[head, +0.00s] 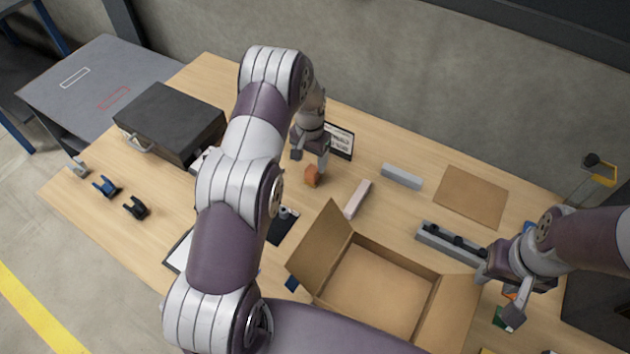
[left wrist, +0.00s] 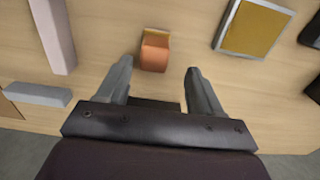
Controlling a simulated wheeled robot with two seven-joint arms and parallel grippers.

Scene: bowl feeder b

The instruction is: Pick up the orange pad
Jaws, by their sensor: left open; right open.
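The orange pad (head: 311,176) is a small orange block on the wooden table, near the middle of the head view. In the left wrist view the orange pad (left wrist: 155,52) lies just beyond the fingertips, centred between them, with a tan part along its far edge. My left gripper (head: 309,163) is open and empty, above and beside the pad. Its two fingers also show in the left wrist view (left wrist: 160,72), apart from the pad. My right gripper (head: 497,300) is open at the right, beyond the cardboard box.
An open cardboard box (head: 376,290) stands in front. A pale bar (head: 358,198), a grey block (head: 401,176) and a brown sheet (head: 471,196) lie to the right. A dark case (head: 170,122) stands at the left. A framed card (head: 340,141) is behind the left gripper.

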